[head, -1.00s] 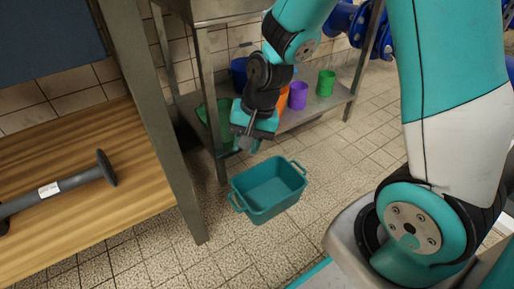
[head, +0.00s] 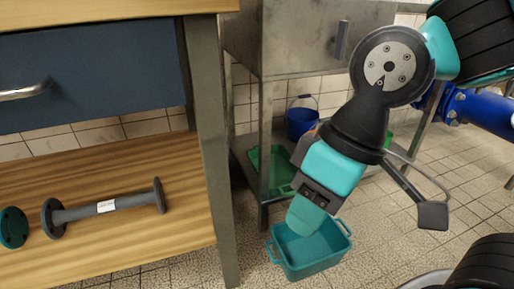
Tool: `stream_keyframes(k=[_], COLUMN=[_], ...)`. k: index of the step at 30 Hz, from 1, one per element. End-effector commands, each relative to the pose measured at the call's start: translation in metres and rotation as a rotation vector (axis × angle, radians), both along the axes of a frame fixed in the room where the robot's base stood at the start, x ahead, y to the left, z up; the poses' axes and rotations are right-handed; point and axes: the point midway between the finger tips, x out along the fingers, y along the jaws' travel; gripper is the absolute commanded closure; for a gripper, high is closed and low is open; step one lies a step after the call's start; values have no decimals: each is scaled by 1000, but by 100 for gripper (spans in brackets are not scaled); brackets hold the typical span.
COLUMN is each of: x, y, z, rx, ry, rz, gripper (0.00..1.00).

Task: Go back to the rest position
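My gripper (head: 306,214) hangs at the end of my teal and black arm, right of the middle of the head view. It points down and to the left. Its tip overlaps the far part of a teal crate (head: 316,262) in the picture. How high it is above the crate, I cannot tell. The fingertips do not show clearly, so I cannot tell open from shut. I see no object held. A thin grey bracket with a dark pad (head: 433,215) sticks out to the right of my wrist.
A wooden bench (head: 110,240) with a blue drawer (head: 90,75) stands left, a grey flanged pipe piece (head: 105,207) on its shelf. Behind is a steel table (head: 290,40) with a green crate (head: 279,165) and blue bucket (head: 300,122) below. Blue pipework (head: 480,108) is right. Tiled floor is open at right.

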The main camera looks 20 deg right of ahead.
Motion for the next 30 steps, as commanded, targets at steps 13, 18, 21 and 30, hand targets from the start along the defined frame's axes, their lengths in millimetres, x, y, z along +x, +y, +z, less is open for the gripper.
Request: stream_keyframes(k=[13,18,21,30], x=[1,1,1,1], y=[0,0,0,0], z=[159,224,263,377], rx=[0,1,0,1], ry=[-1,0,-1,0], rz=[-3,-2,-2,-2], gripper=[70,70,70,70])
